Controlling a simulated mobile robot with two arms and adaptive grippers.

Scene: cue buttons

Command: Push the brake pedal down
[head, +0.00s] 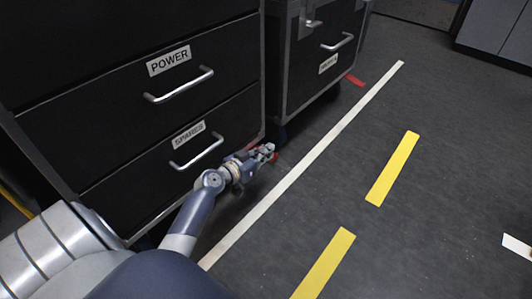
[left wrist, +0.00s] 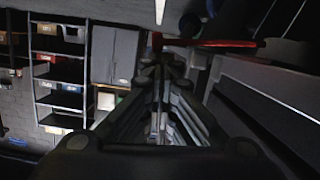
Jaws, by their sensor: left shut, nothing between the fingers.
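The red brake pedal (head: 275,157) shows in small part low beside the drawer cabinet, mostly hidden behind my left gripper. In the left wrist view a red bar (left wrist: 225,43), which looks like the pedal, runs across just beyond the fingers. My left gripper (head: 268,150) is shut and empty, low near the floor at the cabinet's near corner. It also shows in the left wrist view (left wrist: 158,75). It is very close to the pedal; I cannot tell whether they touch. My right gripper is not in view.
The black drawer cabinet (head: 105,117) with metal handles stands at the left. A second black case (head: 315,85) stands behind it. Another red piece (head: 355,80) lies low beside that case. The dark floor with white (head: 310,160) and yellow (head: 392,170) lines is clear at the right.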

